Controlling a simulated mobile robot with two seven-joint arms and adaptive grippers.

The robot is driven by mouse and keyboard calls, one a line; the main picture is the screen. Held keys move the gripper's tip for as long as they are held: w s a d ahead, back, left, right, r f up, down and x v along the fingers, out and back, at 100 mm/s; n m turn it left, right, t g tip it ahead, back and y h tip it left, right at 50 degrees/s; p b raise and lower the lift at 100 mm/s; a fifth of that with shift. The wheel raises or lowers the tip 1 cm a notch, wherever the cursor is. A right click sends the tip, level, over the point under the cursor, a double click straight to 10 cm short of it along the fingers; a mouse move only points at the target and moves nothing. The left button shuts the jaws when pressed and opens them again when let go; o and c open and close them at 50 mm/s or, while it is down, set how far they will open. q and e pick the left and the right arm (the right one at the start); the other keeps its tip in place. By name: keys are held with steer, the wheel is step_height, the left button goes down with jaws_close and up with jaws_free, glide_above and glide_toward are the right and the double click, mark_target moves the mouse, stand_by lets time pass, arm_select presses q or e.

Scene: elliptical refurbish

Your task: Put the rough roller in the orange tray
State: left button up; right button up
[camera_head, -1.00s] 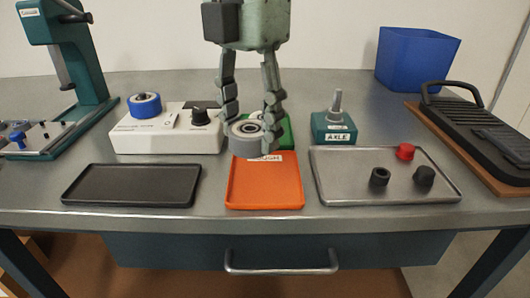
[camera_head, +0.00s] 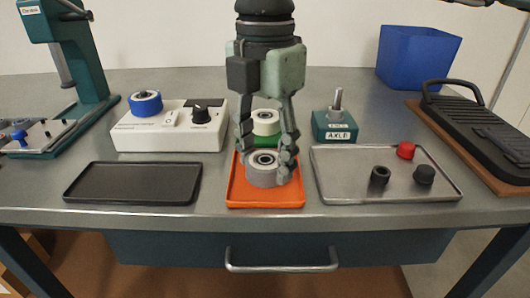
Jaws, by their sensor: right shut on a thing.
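A grey roller with a dark bearing centre (camera_head: 265,176) is between the fingers of my right gripper (camera_head: 267,163). The gripper points down from above and is shut on it. The roller is over the back and middle part of the orange tray (camera_head: 265,198). I cannot tell whether it touches the tray floor. The tray's front part is bare and its label is hidden. My left gripper is not in view.
Behind my gripper, a cream roller (camera_head: 265,121) sits on a green stand (camera_head: 268,141). A black tray (camera_head: 132,183) is to the left. A metal tray (camera_head: 345,181) with small caps is to the right. The axle block (camera_head: 334,128) and a white control box (camera_head: 165,138) stand behind.

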steer(key=o, duration=1.2)
steer(key=shift+r, duration=0.1)
step_height(320, 180, up, 12)
